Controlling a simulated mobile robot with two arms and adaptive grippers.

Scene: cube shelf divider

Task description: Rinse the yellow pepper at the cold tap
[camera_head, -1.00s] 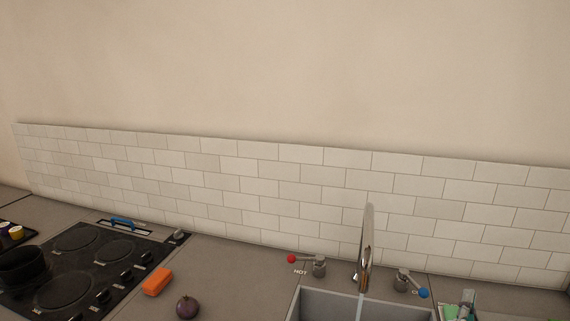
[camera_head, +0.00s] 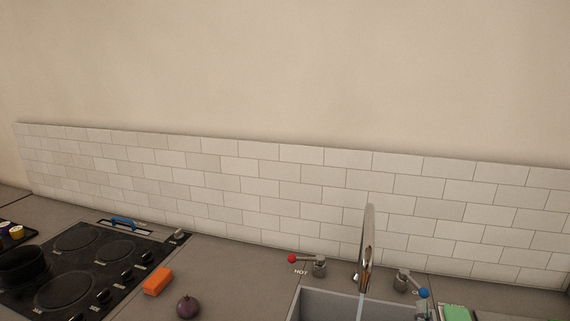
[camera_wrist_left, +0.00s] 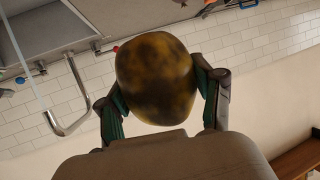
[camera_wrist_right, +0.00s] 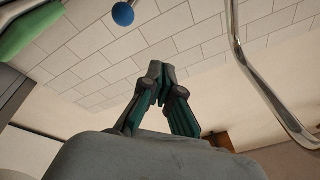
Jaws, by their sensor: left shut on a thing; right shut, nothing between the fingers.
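The yellow pepper (camera_wrist_left: 155,78), covered in dark patches, is gripped between the fingers of my left gripper (camera_wrist_left: 160,80) in the left wrist view; the head view does not show it. The steel tap (camera_head: 367,245) stands behind the sink (camera_head: 330,305). A pale stream (camera_wrist_left: 22,62) runs from its spout, apart from the pepper in the left wrist view. The cold handle (camera_head: 404,280) has a blue knob (camera_head: 423,293). My right gripper (camera_wrist_right: 160,70) is shut and empty, below the blue knob in the right wrist view; little of it shows in the head view.
The hot handle (camera_head: 319,266) with a red knob (camera_head: 292,259) is left of the tap. An orange block (camera_head: 157,281) and a purple onion-like thing (camera_head: 187,307) lie between the hob (camera_head: 85,268) and the sink. A green thing (camera_head: 456,313) lies right of the sink.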

